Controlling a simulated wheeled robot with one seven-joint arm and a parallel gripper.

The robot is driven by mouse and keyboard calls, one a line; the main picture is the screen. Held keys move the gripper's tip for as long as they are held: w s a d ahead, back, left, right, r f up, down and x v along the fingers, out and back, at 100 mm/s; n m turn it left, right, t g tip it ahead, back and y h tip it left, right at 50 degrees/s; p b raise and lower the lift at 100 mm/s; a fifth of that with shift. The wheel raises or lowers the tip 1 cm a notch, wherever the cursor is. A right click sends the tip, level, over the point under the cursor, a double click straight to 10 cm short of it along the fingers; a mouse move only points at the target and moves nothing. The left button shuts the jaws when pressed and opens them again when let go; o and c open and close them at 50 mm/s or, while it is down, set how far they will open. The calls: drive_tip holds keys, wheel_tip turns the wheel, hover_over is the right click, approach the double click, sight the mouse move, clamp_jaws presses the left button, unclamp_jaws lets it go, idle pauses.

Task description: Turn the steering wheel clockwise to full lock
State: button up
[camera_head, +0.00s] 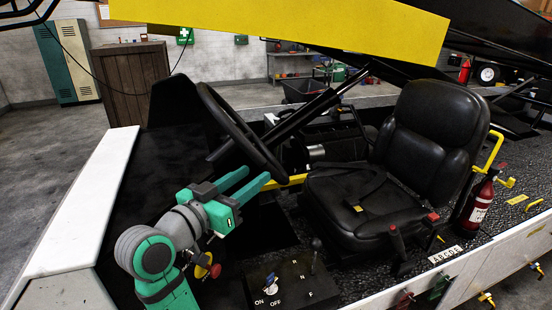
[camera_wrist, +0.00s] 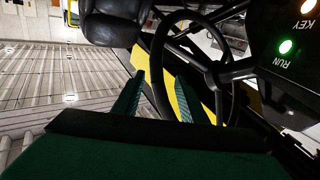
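The black steering wheel (camera_head: 238,130) stands tilted on its column, left of the seat. My gripper (camera_head: 256,173), with green fingers, is near the lower part of the rim, on the near side of the wheel. Its fingers are apart. In the wrist view the black rim (camera_wrist: 157,78) shows in the gap between the two fingertips of my gripper (camera_wrist: 157,82). I cannot tell whether the rim lies between the fingers or beyond them, and no contact is clear.
The black seat (camera_head: 415,150) is right of the wheel. A control panel (camera_head: 290,285) with a key switch and a lever sits below my gripper. A red extinguisher (camera_head: 477,203) stands right of the seat. A yellow beam (camera_head: 300,28) crosses overhead.

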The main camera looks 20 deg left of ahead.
drive_tip(key=x, duration=1)
drive_tip(key=shift+w+d, duration=0.2)
drive_tip(key=shift+w, duration=0.05)
clamp_jaws()
